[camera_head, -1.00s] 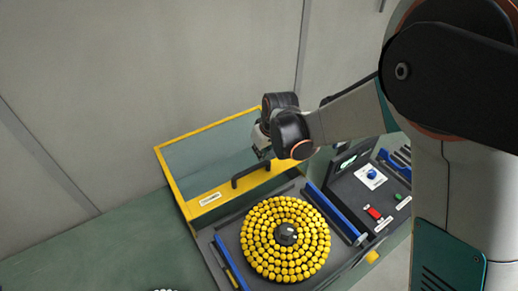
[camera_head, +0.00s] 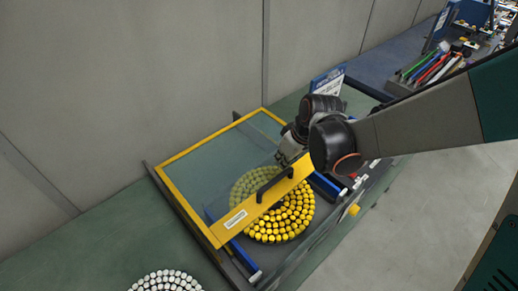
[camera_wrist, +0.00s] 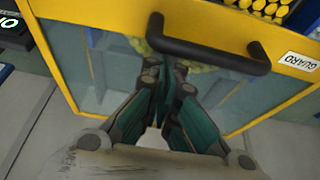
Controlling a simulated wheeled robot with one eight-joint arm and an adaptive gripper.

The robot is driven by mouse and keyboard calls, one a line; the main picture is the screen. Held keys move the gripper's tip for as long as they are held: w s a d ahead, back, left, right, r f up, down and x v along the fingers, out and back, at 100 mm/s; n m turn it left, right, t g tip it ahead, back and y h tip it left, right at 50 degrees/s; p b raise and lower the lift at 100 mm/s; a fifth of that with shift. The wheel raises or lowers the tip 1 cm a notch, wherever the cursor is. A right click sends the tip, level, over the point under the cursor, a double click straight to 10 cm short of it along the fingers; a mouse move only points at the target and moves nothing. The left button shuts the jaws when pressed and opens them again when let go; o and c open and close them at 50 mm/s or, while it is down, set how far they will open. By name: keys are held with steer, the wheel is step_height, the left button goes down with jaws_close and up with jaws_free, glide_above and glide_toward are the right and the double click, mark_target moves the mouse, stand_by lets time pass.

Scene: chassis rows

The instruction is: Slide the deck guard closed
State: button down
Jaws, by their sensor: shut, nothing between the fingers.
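The deck guard (camera_head: 166,170) is a clear panel in a yellow frame with a black handle (camera_head: 275,182) on its front bar. It covers the back part of the round yellow-topped rack (camera_head: 283,226), whose front part is uncovered. In the wrist view the handle (camera_wrist: 205,52) lies just beyond my gripper's fingers. My gripper (camera_wrist: 165,70) is shut and empty, at the guard-panel side of the handle. In the head view my gripper (camera_head: 287,160) is close behind the handle; its fingertips are partly hidden, and I cannot tell whether they touch it.
A blue rail (camera_head: 325,186) runs beside the rack on the right. A yellow knob (camera_head: 353,210) sits at the deck's front right. A round rack of white caps (camera_head: 165,281) stands at the lower left. A wall (camera_head: 130,80) rises behind the bench.

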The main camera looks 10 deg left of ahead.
steer(key=s+d, duration=0.9)
steer(key=d, duration=0.1)
steer(key=shift+d, duration=0.3)
steer(key=w+a+r, duration=0.2)
steer(key=w+a, duration=0.1)
steer(key=p+v, duration=0.2)
steer(key=v, duration=0.7)
steer(key=s+d+f+m+t+h+b, duration=0.3)
steer(key=s+d+f+m+b, duration=0.5)
steer(key=b, duration=0.7)
steer(key=shift+d+f+m+t+b, duration=0.45)
steer(key=shift+d+m+t, duration=0.35)
steer(key=shift+d+m, duration=0.35)
